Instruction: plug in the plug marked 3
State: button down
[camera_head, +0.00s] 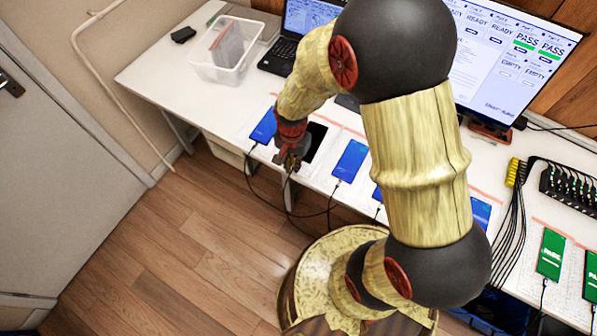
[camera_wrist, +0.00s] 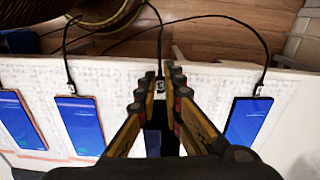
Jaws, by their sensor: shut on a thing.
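My gripper (camera_head: 289,160) is over the front edge of the white table. In the wrist view its fingertips (camera_wrist: 160,84) are shut on a small cable plug (camera_wrist: 160,88); its mark is too small to read. The cable (camera_wrist: 160,45) runs from the plug off toward the floor side. A dark-screened phone (camera_head: 316,142) lies on the table just beside the gripper. In the wrist view a part of this phone (camera_wrist: 153,143) shows between the fingers, in line with the plug. The fingers hide whether plug and phone touch.
Blue-screened phones with cables lie on either side, one to the left (camera_head: 264,126) and one to the right (camera_head: 349,160). A clear bin (camera_head: 226,62), a laptop (camera_head: 283,50) and a monitor (camera_head: 505,60) stand behind. Green-screened phones (camera_head: 550,254) lie at far right.

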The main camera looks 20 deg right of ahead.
jog(key=shift+w+d+f+b, duration=0.15)
jog(key=shift+d+f+b, duration=0.05)
jog(key=shift+f+b, duration=0.3)
jog(key=shift+w+d+f+b, duration=0.15)
jog(key=shift+w+f+b, duration=0.05)
jog(key=shift+f+b, duration=0.25)
jog(key=shift+w+d+f+b, duration=0.15)
jog(key=shift+d+f+b, duration=0.05)
jog(key=shift+f+b, duration=0.3)
jog(key=shift+w+d+p, duration=0.4)
jog(key=shift+d+p, duration=0.05)
jog(key=shift+p, duration=0.2)
dwell(2.8)
jog(key=c, duration=1.8)
grip_release()
jog(key=shift+c, duration=0.2)
jog(key=shift+r, duration=0.1)
jog(key=shift+s+a+r+p, duration=0.1)
jog(key=shift+r+p, duration=0.6)
jog(key=shift+r, duration=0.1)
jog(key=shift+s+a+r+p, duration=0.15)
jog(key=shift+r+p, duration=0.55)
jog(key=shift+r, duration=0.1)
jog(key=shift+s+a+r+p, duration=0.1)
jog(key=shift+r+p, duration=0.6)
jog(key=shift+r, duration=0.1)
